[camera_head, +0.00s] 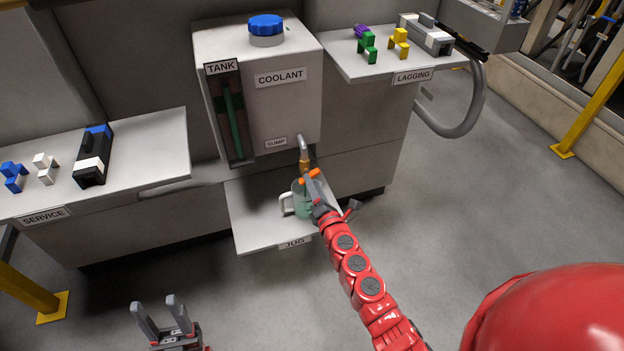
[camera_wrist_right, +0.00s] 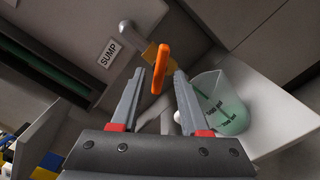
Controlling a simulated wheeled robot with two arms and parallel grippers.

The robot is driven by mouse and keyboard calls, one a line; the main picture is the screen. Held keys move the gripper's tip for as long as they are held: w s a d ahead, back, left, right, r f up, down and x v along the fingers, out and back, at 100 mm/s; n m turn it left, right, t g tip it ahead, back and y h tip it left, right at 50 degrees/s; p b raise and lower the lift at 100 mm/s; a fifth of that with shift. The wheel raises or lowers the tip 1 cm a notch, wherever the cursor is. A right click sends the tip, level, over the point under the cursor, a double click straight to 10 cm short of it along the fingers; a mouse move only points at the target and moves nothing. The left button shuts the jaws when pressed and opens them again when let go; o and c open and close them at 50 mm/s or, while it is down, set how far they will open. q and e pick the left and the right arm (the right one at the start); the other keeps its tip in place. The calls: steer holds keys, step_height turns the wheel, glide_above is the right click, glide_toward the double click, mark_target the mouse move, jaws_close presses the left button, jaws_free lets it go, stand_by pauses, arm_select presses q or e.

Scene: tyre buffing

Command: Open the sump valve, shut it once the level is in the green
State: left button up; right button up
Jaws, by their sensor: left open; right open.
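The white coolant tank (camera_head: 286,103) has a dark sight gauge (camera_head: 235,120) with a green strip; I cannot make out its level. Below the SUMP label (camera_head: 276,142), a grey spout (camera_head: 303,144) carries a brass valve (camera_head: 305,165) with an orange handle (camera_head: 314,173). The handle (camera_wrist_right: 161,68) also shows in the right wrist view, between the fingertips of my open right gripper (camera_wrist_right: 160,73). I cannot tell whether they touch it. A clear jug (camera_wrist_right: 226,92) with marks and greenish contents stands below the valve. My left gripper (camera_head: 157,306) is open and empty, low at the left.
The jug stands on a low shelf (camera_head: 256,235) labelled JUG. A SERVICE shelf (camera_head: 150,150) at left holds blue and white pieces and a black device (camera_head: 94,155). A LAGGING shelf (camera_head: 362,72) at right holds coloured pieces and a grey device. The floor in front is clear.

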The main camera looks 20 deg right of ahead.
steer(key=shift+w, duration=0.9)
jaws_close()
jaws_free()
steer(key=s, duration=0.6)
